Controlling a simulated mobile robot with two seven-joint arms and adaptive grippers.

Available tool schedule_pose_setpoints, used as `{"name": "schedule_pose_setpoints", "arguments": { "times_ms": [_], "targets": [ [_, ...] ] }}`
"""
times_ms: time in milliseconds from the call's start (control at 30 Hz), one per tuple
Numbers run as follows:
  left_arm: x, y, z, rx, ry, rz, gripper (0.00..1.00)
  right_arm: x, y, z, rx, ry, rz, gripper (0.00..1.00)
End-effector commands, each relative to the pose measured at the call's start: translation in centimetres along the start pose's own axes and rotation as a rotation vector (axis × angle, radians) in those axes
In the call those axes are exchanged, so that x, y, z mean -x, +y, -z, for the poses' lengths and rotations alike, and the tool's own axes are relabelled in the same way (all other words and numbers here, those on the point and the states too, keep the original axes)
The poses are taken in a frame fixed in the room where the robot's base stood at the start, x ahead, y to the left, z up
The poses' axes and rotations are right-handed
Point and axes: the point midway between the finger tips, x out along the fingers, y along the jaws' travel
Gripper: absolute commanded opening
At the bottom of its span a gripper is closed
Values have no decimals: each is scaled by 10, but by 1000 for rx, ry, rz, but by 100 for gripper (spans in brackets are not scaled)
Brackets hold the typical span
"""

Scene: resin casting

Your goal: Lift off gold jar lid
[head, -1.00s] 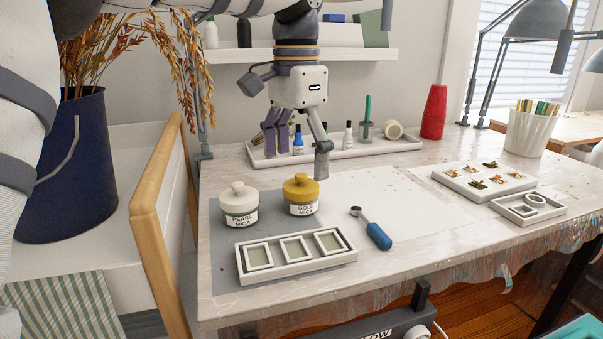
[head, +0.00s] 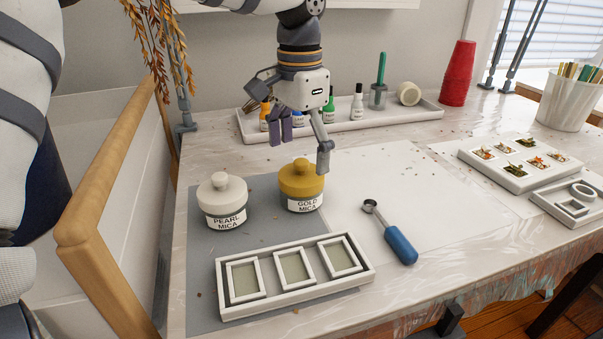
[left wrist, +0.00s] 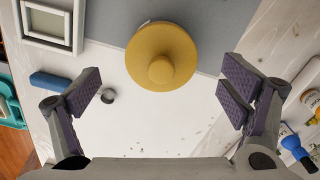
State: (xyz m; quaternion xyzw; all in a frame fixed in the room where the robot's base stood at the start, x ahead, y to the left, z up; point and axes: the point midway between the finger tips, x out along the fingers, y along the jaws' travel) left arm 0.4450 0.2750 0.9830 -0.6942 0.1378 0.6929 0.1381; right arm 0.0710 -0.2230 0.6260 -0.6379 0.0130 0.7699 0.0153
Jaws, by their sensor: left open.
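The gold mica jar (head: 302,195) stands upright on the grey mat, its gold lid (head: 301,175) with a round knob seated on top. In the left wrist view the lid (left wrist: 162,57) shows from above, ahead of and between the spread fingers. My left gripper (head: 302,150) is open and empty, pointing down just above and behind the jar. It appears apart from the lid, and its finger pads (left wrist: 164,95) show on both sides in the left wrist view. My right gripper is not in view.
The pearl mica jar (head: 222,202) stands left of the gold jar. A framed mold tray (head: 222,300) lies in front, and a blue-handled scoop (head: 400,245) lies to the right. A bottle tray (head: 390,129) is behind. White paper right of the jar has free room.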

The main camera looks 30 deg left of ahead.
Motion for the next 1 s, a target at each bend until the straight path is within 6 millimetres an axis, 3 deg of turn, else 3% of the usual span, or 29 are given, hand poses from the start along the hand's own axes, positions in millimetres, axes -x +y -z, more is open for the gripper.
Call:
{"name": "schedule_pose_setpoints", "arguments": {
  "times_ms": [33, 167, 400, 433, 600, 1000],
  "targets": [
    [-14, 0, 2, -1, -7, -6, 91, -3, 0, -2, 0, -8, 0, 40],
    [-33, 0, 2, -1, -4, -2, 91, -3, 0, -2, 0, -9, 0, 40],
    [-36, 0, 3, 0, 1, 1, 91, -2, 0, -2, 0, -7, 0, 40],
    [-36, 0, 3, 0, 1, 1, 89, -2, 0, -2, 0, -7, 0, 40],
    [-36, -1, 3, 0, 0, 1, 54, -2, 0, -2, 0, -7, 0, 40],
    [-33, -1, 3, 0, -1, 1, 53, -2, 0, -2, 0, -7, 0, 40]
  ]
}}
